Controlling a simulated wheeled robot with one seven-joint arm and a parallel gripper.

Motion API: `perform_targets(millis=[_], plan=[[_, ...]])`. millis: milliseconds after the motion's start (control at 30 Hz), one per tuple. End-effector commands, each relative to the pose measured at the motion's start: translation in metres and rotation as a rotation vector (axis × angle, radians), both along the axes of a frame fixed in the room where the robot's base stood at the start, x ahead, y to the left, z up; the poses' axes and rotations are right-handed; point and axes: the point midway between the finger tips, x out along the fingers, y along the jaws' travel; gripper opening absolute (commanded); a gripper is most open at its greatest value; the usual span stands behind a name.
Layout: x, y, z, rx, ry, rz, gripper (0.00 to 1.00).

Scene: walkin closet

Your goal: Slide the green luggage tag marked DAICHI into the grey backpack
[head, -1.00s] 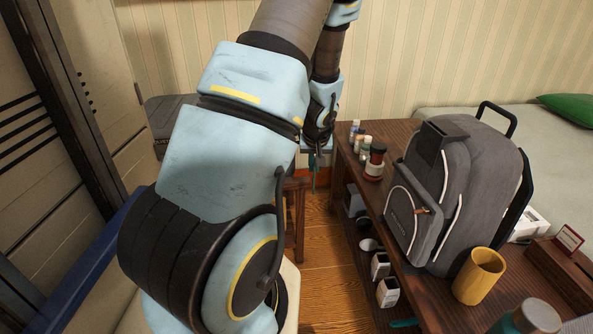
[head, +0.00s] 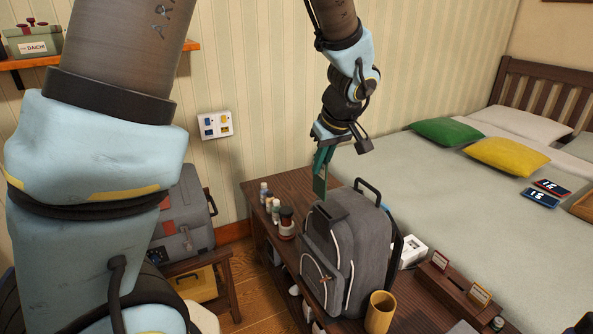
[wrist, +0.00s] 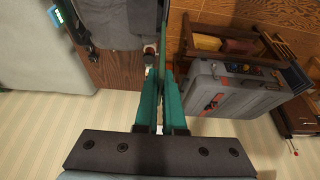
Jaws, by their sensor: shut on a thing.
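The grey backpack (head: 368,258) stands upright on a dark wooden bench, with a dark, box-like part (head: 326,216) at its top front. My gripper (head: 321,168) is above the backpack's top, pointing down, with its teal fingers shut on the green luggage tag (head: 320,187). The tag hangs flat and upright just above that dark part; I cannot tell whether they touch. Its lettering is not readable. In the wrist view the tag (wrist: 162,48) shows nearly edge-on beyond the fingers (wrist: 160,105), with the backpack (wrist: 120,25) to its left.
Small bottles (head: 270,204) and a dark-lidded jar (head: 286,224) stand left of the backpack. A yellow cup (head: 380,312), white box (head: 412,252) and wooden card stand (head: 455,292) are to its right. The bed (head: 440,190) lies behind. A grey case (head: 185,215) is at left.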

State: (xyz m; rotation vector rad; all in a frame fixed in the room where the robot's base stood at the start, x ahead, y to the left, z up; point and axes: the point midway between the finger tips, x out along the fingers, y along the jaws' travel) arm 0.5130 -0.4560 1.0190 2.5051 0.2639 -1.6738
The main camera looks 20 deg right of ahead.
Motion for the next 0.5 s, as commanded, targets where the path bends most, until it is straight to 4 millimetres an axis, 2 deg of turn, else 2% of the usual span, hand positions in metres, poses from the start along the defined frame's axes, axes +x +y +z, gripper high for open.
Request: perform_targets(millis=[33, 167, 500], plan=[[-0.006, -0.004, 0.013, -0.001, 0.000, 0.003, 0.00], [-0.013, -0.009, 0.021, 0.000, 0.000, 0.012, 0.00], [-0.014, -0.009, 0.007, 0.003, 0.002, 0.014, 0.00]])
